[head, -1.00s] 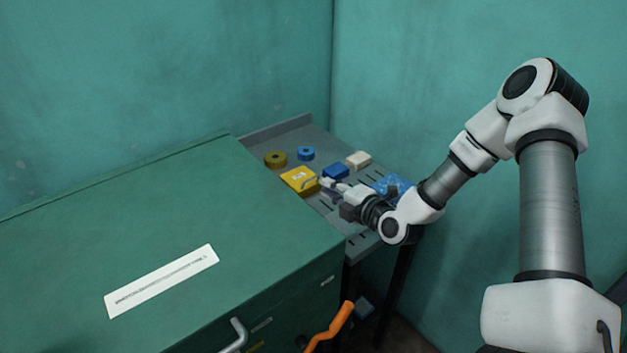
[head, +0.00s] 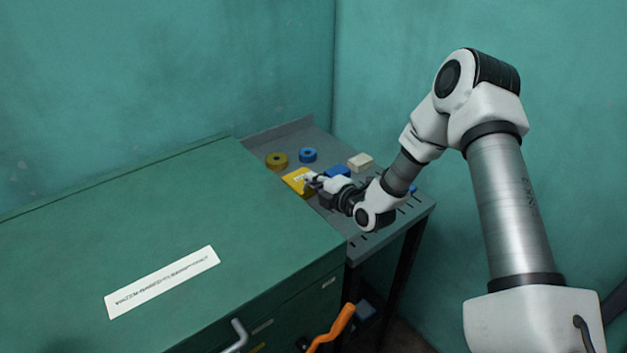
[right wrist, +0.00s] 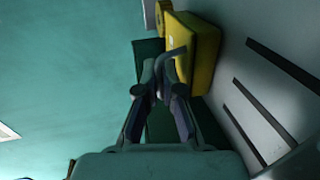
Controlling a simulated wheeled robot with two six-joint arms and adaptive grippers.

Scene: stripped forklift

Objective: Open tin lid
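The yellow tin (head: 296,181) lies at the near left edge of the grey shelf, beside the green cabinet. Its lid looks closed. In the right wrist view the tin (right wrist: 203,52) fills the upper middle, with a grey curved handle (right wrist: 174,52) at its left side. My right gripper (head: 309,178) is at the tin's right side. In the right wrist view its fingertips (right wrist: 157,72) are close together at the handle's end. I cannot tell whether they grip it. My left gripper is out of view.
The grey slotted shelf (head: 408,207) also holds a yellow-brown ring (head: 277,161), a blue ring (head: 308,155), a blue box (head: 338,171) and a white block (head: 360,161). The green cabinet (head: 170,225) stands left and in front. Teal walls close off the back and right.

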